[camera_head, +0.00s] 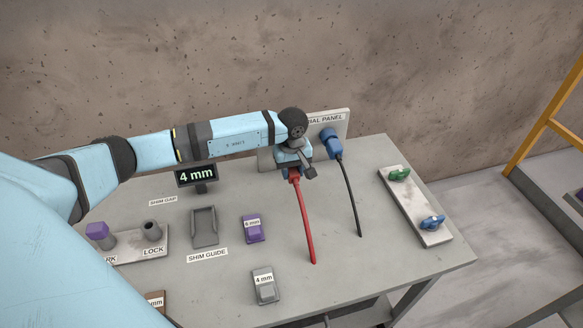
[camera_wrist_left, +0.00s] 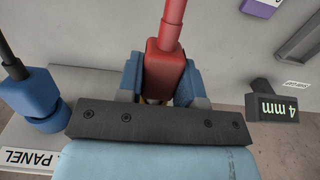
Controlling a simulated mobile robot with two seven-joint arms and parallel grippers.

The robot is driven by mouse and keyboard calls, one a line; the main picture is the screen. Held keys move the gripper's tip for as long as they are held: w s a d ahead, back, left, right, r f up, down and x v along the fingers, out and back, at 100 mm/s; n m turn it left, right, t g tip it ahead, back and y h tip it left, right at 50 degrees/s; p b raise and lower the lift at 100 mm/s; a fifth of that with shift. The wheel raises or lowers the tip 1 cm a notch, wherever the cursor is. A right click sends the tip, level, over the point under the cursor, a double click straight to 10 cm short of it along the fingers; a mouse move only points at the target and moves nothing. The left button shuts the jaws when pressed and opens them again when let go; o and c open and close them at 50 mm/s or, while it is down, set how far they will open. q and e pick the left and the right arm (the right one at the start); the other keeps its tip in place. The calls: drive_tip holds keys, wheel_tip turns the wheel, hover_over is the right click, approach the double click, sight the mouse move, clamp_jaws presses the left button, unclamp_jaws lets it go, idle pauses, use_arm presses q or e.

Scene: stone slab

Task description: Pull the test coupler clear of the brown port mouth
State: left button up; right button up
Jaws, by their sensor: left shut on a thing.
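A red coupler (camera_head: 294,176) with a red cable (camera_head: 306,225) is at the panel (camera_head: 339,121) at the back of the slab. My left gripper (camera_head: 293,166) is shut on it. In the left wrist view, the blue fingers of my left gripper (camera_wrist_left: 162,78) sit on both sides of the red coupler (camera_wrist_left: 166,60). A brown port mouth cannot be made out; the gripper and wrist cover that part of the panel. I cannot tell whether the coupler is seated in a port. My right gripper is not in view.
A blue coupler (camera_head: 332,142) with a black cable (camera_head: 350,195) is at the panel just right of my gripper. A display (camera_head: 197,176) reads 4 mm. A shim guide (camera_head: 204,226), a purple block (camera_head: 253,228) and a grey block (camera_head: 265,286) lie in front. A plate (camera_head: 415,205) with green and blue handles is at right.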

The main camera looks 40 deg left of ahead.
sight(295, 180)
use_arm(q)
drive_tip(key=shift+s+d, duration=1.05)
drive_tip(key=shift+d, duration=0.15)
drive_tip(key=shift+r, duration=0.1)
drive_tip(key=shift+s+d+r+p, duration=0.4)
drive_tip(key=shift+d+r+p, duration=0.15)
drive_tip(key=shift+r, duration=0.15)
drive_tip(key=shift+s+d+r+p, duration=0.35)
drive_tip(key=shift+s+d+r, duration=0.25)
drive_tip(key=shift+r, duration=0.15)
